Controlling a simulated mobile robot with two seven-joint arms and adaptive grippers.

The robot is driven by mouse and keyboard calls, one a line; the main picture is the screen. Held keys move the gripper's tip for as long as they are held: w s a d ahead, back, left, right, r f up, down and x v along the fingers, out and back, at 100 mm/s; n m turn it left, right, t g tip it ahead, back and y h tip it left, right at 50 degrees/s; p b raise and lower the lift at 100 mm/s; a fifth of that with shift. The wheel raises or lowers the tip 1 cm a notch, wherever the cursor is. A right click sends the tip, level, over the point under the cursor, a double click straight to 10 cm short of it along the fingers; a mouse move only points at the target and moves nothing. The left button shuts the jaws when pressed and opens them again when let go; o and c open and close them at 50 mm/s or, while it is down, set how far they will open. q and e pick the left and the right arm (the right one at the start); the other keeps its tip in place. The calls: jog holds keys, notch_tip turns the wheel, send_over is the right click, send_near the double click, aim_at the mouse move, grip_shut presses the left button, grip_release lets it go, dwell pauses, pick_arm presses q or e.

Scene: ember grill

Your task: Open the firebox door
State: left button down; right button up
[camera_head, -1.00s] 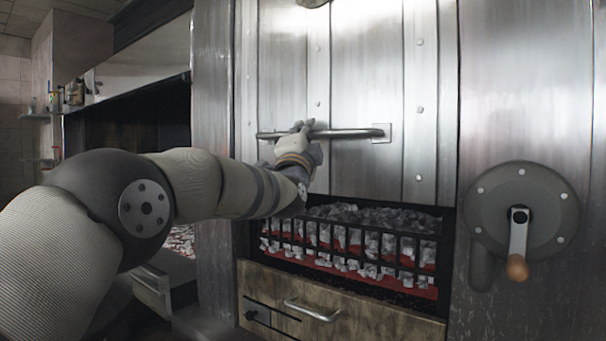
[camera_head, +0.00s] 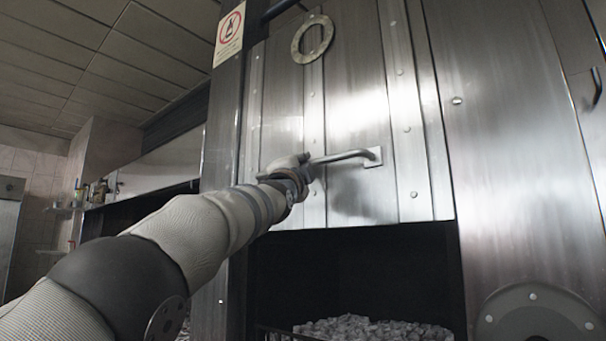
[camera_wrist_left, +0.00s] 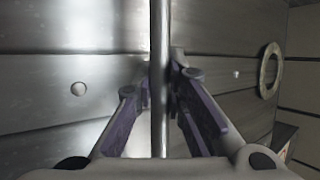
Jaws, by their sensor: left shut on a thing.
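The firebox door (camera_head: 355,100) is a riveted steel panel. It stands raised, with a dark opening (camera_head: 350,270) below its lower edge. Its bar handle (camera_head: 345,156) runs across the panel. My left gripper (camera_head: 298,166) is shut on the left part of the handle. In the left wrist view the handle bar (camera_wrist_left: 160,35) passes between the two fingers of the gripper (camera_wrist_left: 160,85). My right gripper is in neither view.
Grey coals (camera_head: 375,328) lie at the bottom of the opening. A round crank plate (camera_head: 535,315) is on the steel wall at lower right. A ring (camera_head: 312,58) is on the upper door, and a warning sign (camera_head: 229,32) hangs at its left.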

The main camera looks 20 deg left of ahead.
pick_arm(q)
jog(key=shift+s+r, duration=0.45)
jog(key=shift+r, duration=0.3)
jog(key=c, duration=1.6)
grip_release()
jog(key=shift+s, duration=0.1)
jog(key=shift+a+f, duration=0.1)
jog(key=shift+f, duration=0.4)
jog(key=v, duration=0.7)
jog(key=shift+s, duration=0.1)
